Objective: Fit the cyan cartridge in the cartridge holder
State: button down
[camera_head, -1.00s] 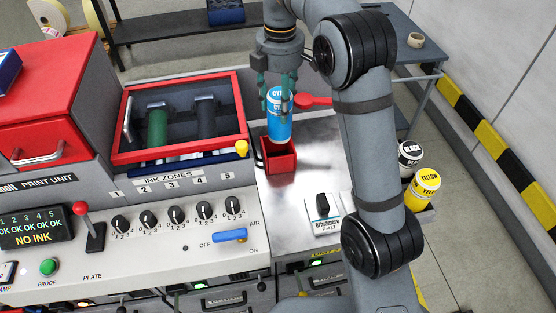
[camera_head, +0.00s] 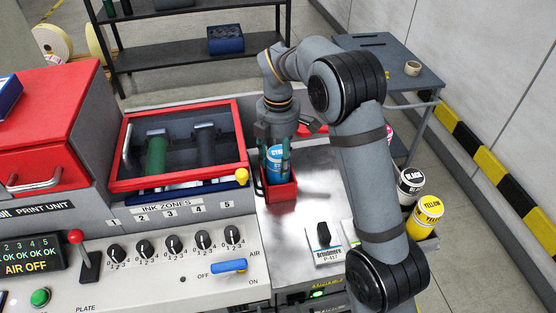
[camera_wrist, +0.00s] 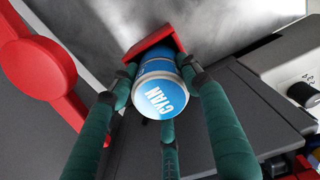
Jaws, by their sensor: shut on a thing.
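The cyan cartridge (camera_head: 275,163) is a blue cylinder with a white band, upright, its lower part hidden inside the red square cartridge holder (camera_head: 280,190) on the metal top. In the wrist view the cartridge (camera_wrist: 160,98) shows its round blue "CYAN" end, with a red wall of the holder (camera_wrist: 153,45) behind it. My gripper (camera_head: 274,147) is above the holder, its green fingers (camera_wrist: 160,100) shut around the upper part of the cartridge. Whether the cartridge rests on the holder's bottom is hidden.
A red-framed roller window (camera_head: 180,145) with a yellow knob stands left of the holder. A red part (camera_wrist: 38,68) lies close beside my fingers. Black (camera_head: 411,182) and yellow (camera_head: 425,215) cartridges stand at the right.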

jog(key=c, duration=0.9)
grip_release()
notch_tip(320, 180, up, 12)
jog(key=shift+r+p, duration=0.15)
jog(key=shift+p, duration=0.95)
